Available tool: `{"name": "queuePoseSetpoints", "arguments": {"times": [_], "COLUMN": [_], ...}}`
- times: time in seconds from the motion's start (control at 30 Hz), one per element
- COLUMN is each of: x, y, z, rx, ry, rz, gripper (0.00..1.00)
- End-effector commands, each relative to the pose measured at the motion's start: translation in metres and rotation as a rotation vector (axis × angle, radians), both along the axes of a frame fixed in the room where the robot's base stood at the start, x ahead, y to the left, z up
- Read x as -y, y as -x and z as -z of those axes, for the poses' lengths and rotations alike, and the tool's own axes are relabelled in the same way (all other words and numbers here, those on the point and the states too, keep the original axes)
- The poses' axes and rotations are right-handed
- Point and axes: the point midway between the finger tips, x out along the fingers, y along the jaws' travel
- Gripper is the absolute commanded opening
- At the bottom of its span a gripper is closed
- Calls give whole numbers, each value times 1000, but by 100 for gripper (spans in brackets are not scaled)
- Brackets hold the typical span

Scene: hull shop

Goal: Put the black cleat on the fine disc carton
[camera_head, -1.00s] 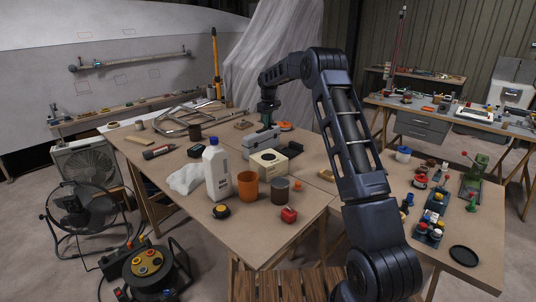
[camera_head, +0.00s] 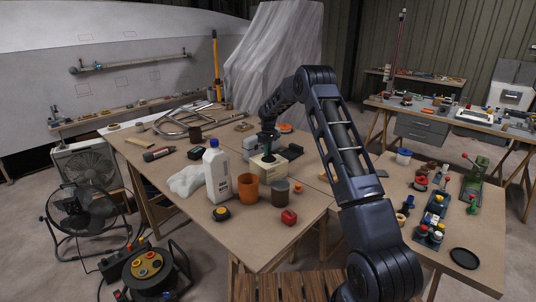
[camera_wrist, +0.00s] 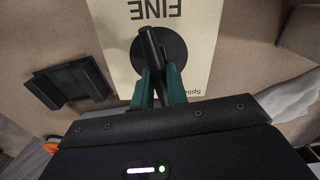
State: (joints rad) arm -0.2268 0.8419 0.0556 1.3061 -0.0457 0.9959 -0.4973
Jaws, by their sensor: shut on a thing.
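The fine disc carton (camera_head: 266,173) is a cream box in the middle of the bench. Its top fills the upper middle of the wrist view (camera_wrist: 200,22), with the word FINE upside down and a black round mark. My gripper (camera_wrist: 158,86) has green fingers shut on the black cleat (camera_wrist: 149,45), a slim dark bar seen over the black mark. In the head view my gripper (camera_head: 268,150) is right above the carton. The cleat can hardly be made out there. I cannot tell whether it touches the carton top.
A flat black holder (camera_wrist: 70,86) lies beside the carton. A white bottle (camera_head: 217,172), an orange cup (camera_head: 248,187) and a grey-brown can (camera_head: 279,193) stand in front of it. A grey box (camera_head: 249,147) stands just behind. The front right bench corner is mostly clear.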

Motion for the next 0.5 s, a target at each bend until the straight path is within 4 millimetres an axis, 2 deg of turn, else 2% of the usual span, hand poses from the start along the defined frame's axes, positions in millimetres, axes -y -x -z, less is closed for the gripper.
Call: {"name": "queuePoseSetpoints", "arguments": {"times": [0.03,0.13,0.5], "x": [0,0,0], "y": [1,0,0], "z": [8,16,20], "rx": [-3,-1,0], "ry": [1,1,0], "rz": [0,0,0], "gripper": [0,0,0]}}
